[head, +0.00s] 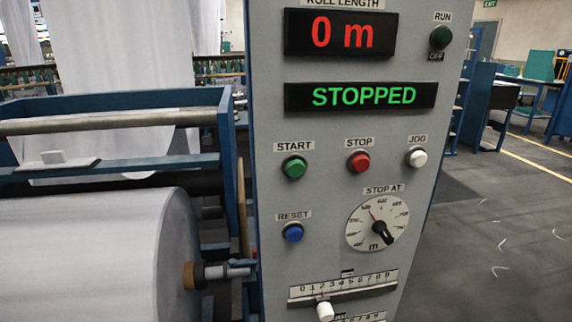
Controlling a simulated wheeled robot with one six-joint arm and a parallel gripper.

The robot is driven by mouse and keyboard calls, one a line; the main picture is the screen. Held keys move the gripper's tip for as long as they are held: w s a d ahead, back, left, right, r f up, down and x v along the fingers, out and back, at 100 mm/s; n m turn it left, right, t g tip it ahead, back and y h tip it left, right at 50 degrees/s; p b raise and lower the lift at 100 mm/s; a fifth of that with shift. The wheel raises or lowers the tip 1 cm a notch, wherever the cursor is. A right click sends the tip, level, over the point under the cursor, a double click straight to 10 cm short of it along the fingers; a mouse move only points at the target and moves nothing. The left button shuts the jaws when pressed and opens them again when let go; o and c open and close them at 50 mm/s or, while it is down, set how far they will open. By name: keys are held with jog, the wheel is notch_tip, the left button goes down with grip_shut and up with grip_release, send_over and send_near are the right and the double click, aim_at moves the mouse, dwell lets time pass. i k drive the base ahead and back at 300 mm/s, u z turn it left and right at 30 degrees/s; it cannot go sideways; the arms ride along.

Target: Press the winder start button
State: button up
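The winder control panel (330,205) is a tall grey cabinet in the middle of the head view. The green START button (294,167) is on its left side, under a START label. The red STOP button (359,162) and the white JOG button (417,157) are to its right, and the blue RESET button (292,233) is below it. The green-lettered display (370,96) reads STOPPED. The roll length display (340,32) reads 0 m. My gripper is not in view.
A large white fabric roll (80,255) on a blue winder frame (110,102) stands left of the panel. A STOP AT dial (377,223) and a slider with a white knob (325,311) are lower on the panel. Open floor (490,240) lies to the right.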

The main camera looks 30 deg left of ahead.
aim_at(296, 168)
jog(key=i, duration=0.15)
jog(key=u, duration=1.25)
